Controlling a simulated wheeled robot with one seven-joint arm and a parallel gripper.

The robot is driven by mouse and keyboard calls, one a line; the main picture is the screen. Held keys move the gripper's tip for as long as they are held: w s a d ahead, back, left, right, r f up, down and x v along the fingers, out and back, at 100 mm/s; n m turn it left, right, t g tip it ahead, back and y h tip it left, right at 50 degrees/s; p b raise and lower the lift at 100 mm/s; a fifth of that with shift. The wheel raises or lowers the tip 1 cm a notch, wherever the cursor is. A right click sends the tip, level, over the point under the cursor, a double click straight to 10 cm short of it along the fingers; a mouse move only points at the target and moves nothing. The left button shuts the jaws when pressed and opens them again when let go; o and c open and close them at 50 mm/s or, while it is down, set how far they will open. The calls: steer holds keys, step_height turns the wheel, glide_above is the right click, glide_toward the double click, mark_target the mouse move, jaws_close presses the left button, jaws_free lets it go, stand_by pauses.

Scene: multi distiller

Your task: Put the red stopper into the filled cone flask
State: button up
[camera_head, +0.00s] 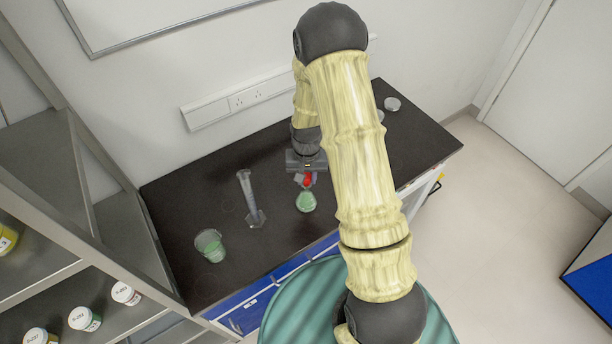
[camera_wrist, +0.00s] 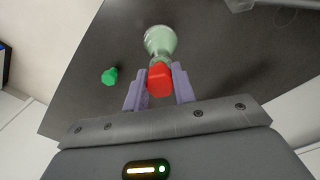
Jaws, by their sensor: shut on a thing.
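The red stopper (camera_head: 308,181) is held between the fingers of my gripper (camera_head: 306,178). The wrist view shows the stopper (camera_wrist: 160,80) between the two purple-grey fingers of my gripper (camera_wrist: 160,86). The cone flask (camera_head: 306,203) holds green liquid and stands upright on the dark bench, below my gripper. In the wrist view the flask (camera_wrist: 159,40) is in line with the stopper, its neck at the stopper's far end. I cannot tell whether the stopper touches the neck or sits in it.
A green stopper (camera_wrist: 110,76) lies on the bench (camera_head: 180,205). A measuring cylinder (camera_head: 247,190) and a beaker with green liquid (camera_head: 209,246) stand left of the flask. A round dish (camera_head: 392,103) is at the back right. The bench's front right is clear.

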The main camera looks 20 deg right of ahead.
steer(key=shift+a+f+b, duration=0.1)
steer(key=shift+f+b, duration=0.2)
steer(key=shift+f, duration=0.2)
steer(key=o, duration=1)
steer(key=shift+r, duration=0.45)
step_height(320, 180, up, 17)
steer(key=b, duration=0.4)
steer(key=shift+f, duration=0.2)
steer(key=s+n+t, duration=0.2)
steer(key=s, duration=1.2)
steer(key=shift+f+n+t, duration=0.25)
steer(key=shift+n+t, duration=0.05)
steer(key=shift+n, duration=0.1)
steer(key=shift+s, duration=0.1)
